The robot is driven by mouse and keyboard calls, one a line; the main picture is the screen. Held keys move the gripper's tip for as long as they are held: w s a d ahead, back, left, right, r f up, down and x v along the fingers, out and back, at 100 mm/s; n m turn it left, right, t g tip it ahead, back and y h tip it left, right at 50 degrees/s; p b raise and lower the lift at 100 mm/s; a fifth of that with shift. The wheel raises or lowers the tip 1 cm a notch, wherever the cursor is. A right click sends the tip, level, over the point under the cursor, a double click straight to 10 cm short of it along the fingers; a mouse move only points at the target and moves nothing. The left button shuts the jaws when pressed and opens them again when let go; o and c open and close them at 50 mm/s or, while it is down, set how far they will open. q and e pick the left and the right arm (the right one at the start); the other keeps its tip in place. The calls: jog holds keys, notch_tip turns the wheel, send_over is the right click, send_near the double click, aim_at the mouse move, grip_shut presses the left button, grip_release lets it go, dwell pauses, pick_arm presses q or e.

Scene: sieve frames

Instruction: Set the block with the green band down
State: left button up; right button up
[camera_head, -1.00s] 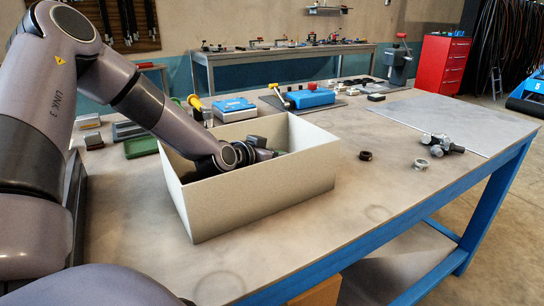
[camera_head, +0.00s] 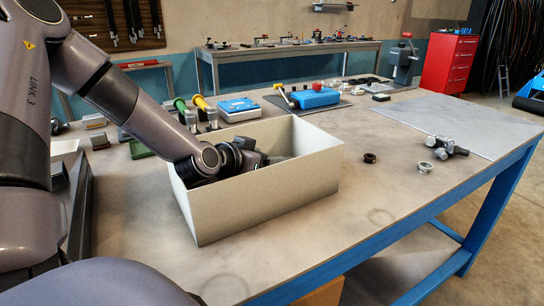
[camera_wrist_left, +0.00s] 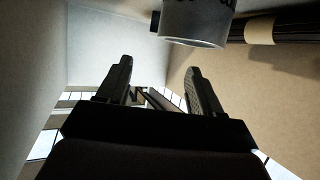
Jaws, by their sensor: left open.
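My left arm reaches over the near wall of an open cream box (camera_head: 265,205), and its gripper (camera_head: 277,159) is down inside, partly hidden by that wall. In the left wrist view the two dark fingers (camera_wrist_left: 160,88) stand apart with nothing visible between them. No block with a green band can be made out in either current view; the box floor is hidden in the head view. A grey rounded piece (camera_wrist_left: 197,22) and a dark bar with a cream band (camera_wrist_left: 260,31) show at the top of the wrist view. My right gripper is out of view.
Behind the box are yellow- and green-handled tools (camera_head: 202,104), a blue-topped case (camera_head: 238,107) and a blue device (camera_head: 315,97). A dark ring (camera_head: 369,158), a pale ring (camera_head: 424,167) and a metal fitting (camera_head: 444,146) lie to the right. The front right tabletop is clear.

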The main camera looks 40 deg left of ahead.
pick_arm(q)
jog(key=shift+v, duration=1.05)
jog(key=shift+r, duration=0.1)
